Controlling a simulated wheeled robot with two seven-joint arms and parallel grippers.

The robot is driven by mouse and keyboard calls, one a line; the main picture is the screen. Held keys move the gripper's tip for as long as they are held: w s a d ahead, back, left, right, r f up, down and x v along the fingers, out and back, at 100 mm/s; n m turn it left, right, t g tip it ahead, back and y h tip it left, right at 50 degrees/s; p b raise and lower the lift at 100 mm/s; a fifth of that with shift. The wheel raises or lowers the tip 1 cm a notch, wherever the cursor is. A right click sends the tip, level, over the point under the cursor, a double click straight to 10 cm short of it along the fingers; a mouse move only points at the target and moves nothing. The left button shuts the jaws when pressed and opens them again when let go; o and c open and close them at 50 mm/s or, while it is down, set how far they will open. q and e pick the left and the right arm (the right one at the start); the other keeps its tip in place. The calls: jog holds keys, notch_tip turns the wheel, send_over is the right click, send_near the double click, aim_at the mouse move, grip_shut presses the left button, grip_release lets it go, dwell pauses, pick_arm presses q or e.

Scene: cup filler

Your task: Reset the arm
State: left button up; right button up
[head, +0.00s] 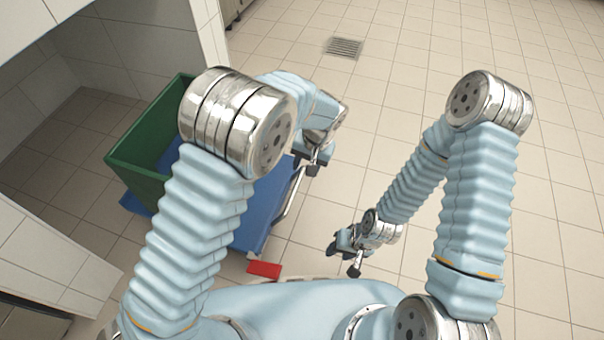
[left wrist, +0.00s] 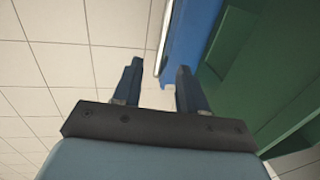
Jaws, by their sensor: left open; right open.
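My left gripper (head: 312,164) is open in the head view, at the end of the left arm, beside the right side of the blue cart. In the left wrist view its two dark fingers (left wrist: 156,88) are spread apart with nothing between them but floor tiles. My right gripper (head: 345,256) is open and empty in the head view, low over the tiled floor at the centre. Both arms are bent, with sleeves of light blue. Part of the left gripper is hidden by its own wrist.
A green bin (head: 135,150) stands on a blue cart (head: 258,222) at the left, partly hidden behind my left arm. The bin (left wrist: 255,75) fills the right of the left wrist view. A red block (head: 264,269) lies near my base. Tiled floor (head: 400,110) is clear ahead and right.

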pick_arm(q)
jog(key=shift+s+d+r, duration=0.1)
jog(key=shift+d+r, duration=0.05)
jog(key=shift+r, duration=0.45)
jog(key=shift+d+r, duration=0.1)
jog(key=shift+r, duration=0.45)
pick_arm(e)
jog(key=shift+r, duration=0.15)
